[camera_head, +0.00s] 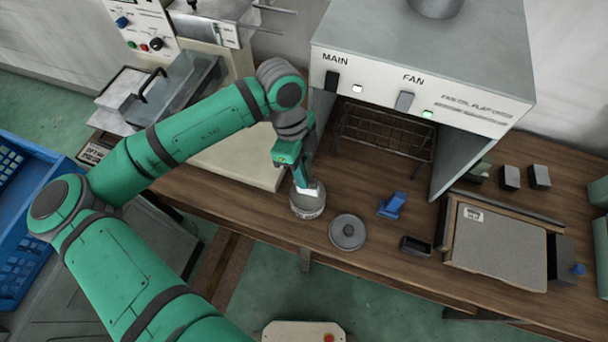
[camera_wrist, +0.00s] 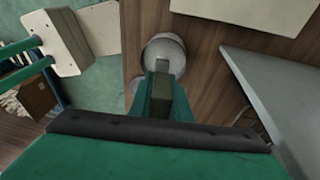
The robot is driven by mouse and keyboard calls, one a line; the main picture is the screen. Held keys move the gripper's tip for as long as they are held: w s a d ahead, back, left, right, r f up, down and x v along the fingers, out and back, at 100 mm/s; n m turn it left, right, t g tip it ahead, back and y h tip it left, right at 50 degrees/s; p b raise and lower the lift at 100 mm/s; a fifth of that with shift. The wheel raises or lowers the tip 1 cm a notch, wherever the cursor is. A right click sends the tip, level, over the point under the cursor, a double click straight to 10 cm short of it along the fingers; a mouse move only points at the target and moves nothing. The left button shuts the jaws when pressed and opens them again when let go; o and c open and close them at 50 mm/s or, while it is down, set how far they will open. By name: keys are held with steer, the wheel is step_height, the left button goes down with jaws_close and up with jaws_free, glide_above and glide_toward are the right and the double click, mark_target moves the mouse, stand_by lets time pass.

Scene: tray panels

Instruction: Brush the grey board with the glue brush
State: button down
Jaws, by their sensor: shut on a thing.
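The grey board (camera_head: 500,243) lies flat in a shallow frame at the right of the wooden bench, with a small white label at its upper left. A round metal pot (camera_head: 307,207) stands near the bench's front edge; its rim (camera_wrist: 163,40) also shows in the wrist view. My gripper (camera_head: 305,186) is directly over the pot, pointing down. It is shut on what seems to be the glue brush (camera_wrist: 161,94), of which only a dark handle part shows between the fingers. The bristles are hidden, and I cannot tell how deep they sit in the pot.
A round grey lid (camera_head: 347,233) lies right of the pot. A blue object (camera_head: 392,206) and a small dark open box (camera_head: 415,245) stand between lid and board. A grey hooded unit (camera_head: 420,70) with a wire rack stands behind. Small dark blocks (camera_head: 510,178) sit at the right.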

steer(key=shift+s+d+v, duration=0.15)
steer(key=shift+v, duration=0.8)
steer(key=shift+s+d+v, duration=0.15)
steer(key=shift+s+v, duration=0.05)
steer(key=shift+v, duration=0.75)
